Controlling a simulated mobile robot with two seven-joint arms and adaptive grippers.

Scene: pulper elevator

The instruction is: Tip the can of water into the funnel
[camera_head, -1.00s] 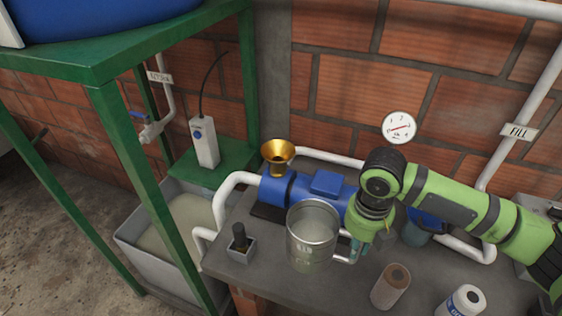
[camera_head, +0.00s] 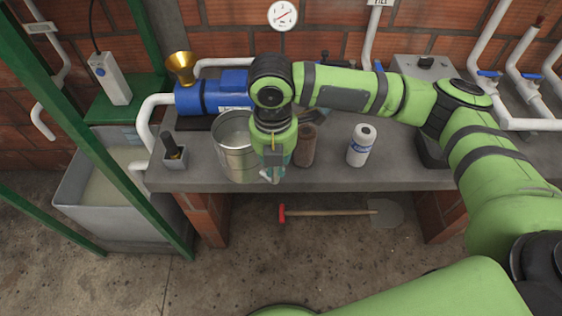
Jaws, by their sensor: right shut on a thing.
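The can of water (camera_head: 236,160) is a grey metal bucket, upright, in front of the blue pump near the bench's front edge. I cannot tell whether its base touches the bench. My right gripper (camera_head: 271,172) points down at the can's right side and is shut on it; the wrist hides most of the fingers. The brass funnel (camera_head: 181,66) stands mouth up on the left end of the blue pump (camera_head: 205,95), behind and left of the can. My left gripper is not in view.
A small block with a black handle (camera_head: 174,152) stands left of the can. A brown cylinder (camera_head: 306,146) and a white bottle (camera_head: 361,146) stand to its right. A green post (camera_head: 85,130) crosses the left side, before a grey tank (camera_head: 85,205).

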